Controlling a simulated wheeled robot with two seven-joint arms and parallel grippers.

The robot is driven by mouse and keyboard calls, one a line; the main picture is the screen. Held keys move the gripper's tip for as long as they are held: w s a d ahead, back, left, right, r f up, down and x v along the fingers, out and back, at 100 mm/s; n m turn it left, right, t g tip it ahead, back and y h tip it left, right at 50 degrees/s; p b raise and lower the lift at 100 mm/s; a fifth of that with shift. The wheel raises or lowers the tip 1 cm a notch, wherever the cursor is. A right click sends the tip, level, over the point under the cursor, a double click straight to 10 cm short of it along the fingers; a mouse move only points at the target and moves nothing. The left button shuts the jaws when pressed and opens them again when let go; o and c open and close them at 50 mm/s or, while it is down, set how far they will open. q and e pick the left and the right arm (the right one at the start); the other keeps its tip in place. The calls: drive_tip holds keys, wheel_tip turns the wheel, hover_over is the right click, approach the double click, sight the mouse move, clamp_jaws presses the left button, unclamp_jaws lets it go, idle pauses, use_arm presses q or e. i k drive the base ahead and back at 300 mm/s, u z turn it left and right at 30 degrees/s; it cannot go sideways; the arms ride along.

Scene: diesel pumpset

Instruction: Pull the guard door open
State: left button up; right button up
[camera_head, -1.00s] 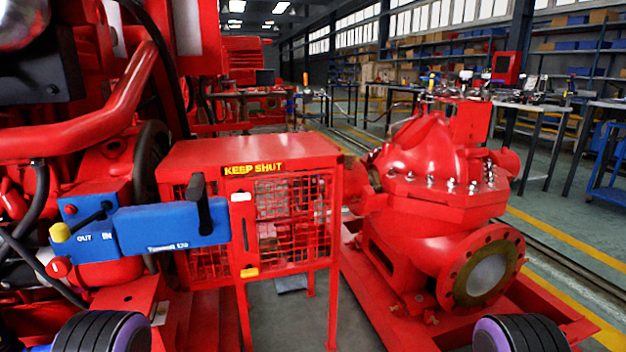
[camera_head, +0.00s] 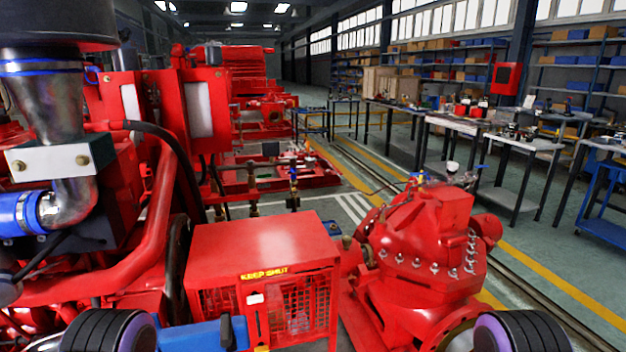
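The red guard box (camera_head: 262,246) stands at the lower middle, with a flat top and a yellow-lettered KEEP SHUT label (camera_head: 264,273) along its front edge. Below the label is the red mesh front (camera_head: 303,312), which looks closed; its lower part is cut off by the picture's bottom edge. A small white piece (camera_head: 255,299) and a yellow tab (camera_head: 262,349) sit on the red upright left of the mesh. A black handle (camera_head: 227,333) stands at the right end of a blue piece (camera_head: 190,338) in front of the box's left side. Neither gripper is in view.
A red pump (camera_head: 425,250) stands close to the right of the box. Red engine parts and a silver pipe (camera_head: 60,115) crowd the left. Workbenches (camera_head: 455,125) line the right, beyond a yellow floor line. Two dark rounded parts of my own show at the bottom corners.

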sight(256, 314)
drive_tip(key=k, duration=1)
drive_tip(key=z, duration=1.2)
drive_tip(key=i, duration=0.9)
drive_tip(key=u, duration=0.6)
drive_tip(key=i, duration=0.8)
drive_tip(key=u, duration=0.7)
